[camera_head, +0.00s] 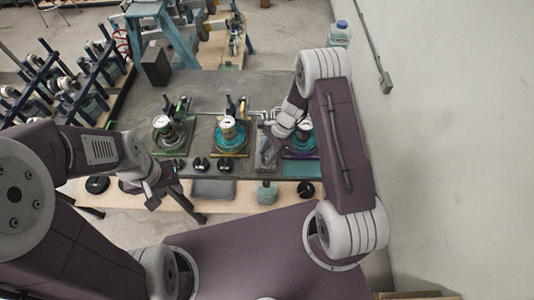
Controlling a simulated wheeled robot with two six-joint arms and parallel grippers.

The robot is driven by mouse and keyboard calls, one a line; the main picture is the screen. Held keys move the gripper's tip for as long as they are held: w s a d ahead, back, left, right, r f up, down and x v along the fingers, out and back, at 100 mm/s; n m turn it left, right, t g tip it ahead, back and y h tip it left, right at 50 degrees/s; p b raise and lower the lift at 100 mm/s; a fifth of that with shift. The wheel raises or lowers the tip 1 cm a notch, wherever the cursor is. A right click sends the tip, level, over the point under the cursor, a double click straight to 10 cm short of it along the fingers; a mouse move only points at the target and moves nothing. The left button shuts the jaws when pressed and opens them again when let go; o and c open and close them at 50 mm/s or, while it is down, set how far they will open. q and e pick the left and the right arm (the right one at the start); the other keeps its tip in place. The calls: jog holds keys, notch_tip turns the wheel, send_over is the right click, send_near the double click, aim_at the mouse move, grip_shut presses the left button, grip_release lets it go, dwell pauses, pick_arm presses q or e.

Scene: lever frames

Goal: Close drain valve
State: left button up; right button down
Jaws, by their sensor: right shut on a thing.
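Three gauge-topped units stand in a row on the grey bench (200,88): a left one (170,135), a middle one with a teal base (231,138) and a right one (303,140) partly covered by my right arm. My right gripper (267,151) is at the left side of the right unit, low and close to it. It is shut on a small part there, the drain valve as far as I can tell; the part itself is mostly hidden. My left gripper (172,200) hangs at the bench's front left, apart from the units, its dark fingers spread and empty.
Black knobs (201,164) and a grey tray (213,189) lie along the bench's front. A teal-grey bottle (266,193) stands near the front edge. A black box (155,66) stands at the back left. A bare wall (440,130) closes the right side.

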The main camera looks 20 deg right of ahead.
jog(key=n+g, duration=0.1)
jog(key=n, duration=0.1)
jog(key=shift+w+n+b, duration=0.15)
jog(key=shift+n+b, duration=0.15)
jog(key=shift+n, duration=0.1)
jog(key=n+g+h+b, duration=0.1)
jog(key=n, duration=0.2)
jog(key=shift+f+n, duration=0.1)
jog(key=shift+n, duration=0.2)
jog(key=n+g+h+b, duration=0.1)
jog(key=n, duration=0.2)
jog(key=shift+w+a+b, duration=0.1)
jog(key=shift+a+b, duration=0.05)
jog(key=shift+b, duration=0.2)
jog(key=shift+n+h+b, duration=0.45)
jog(key=shift+n+h, duration=0.15)
jog(key=shift+n, duration=0.9)
jog(key=c, duration=0.9)
grip_release()
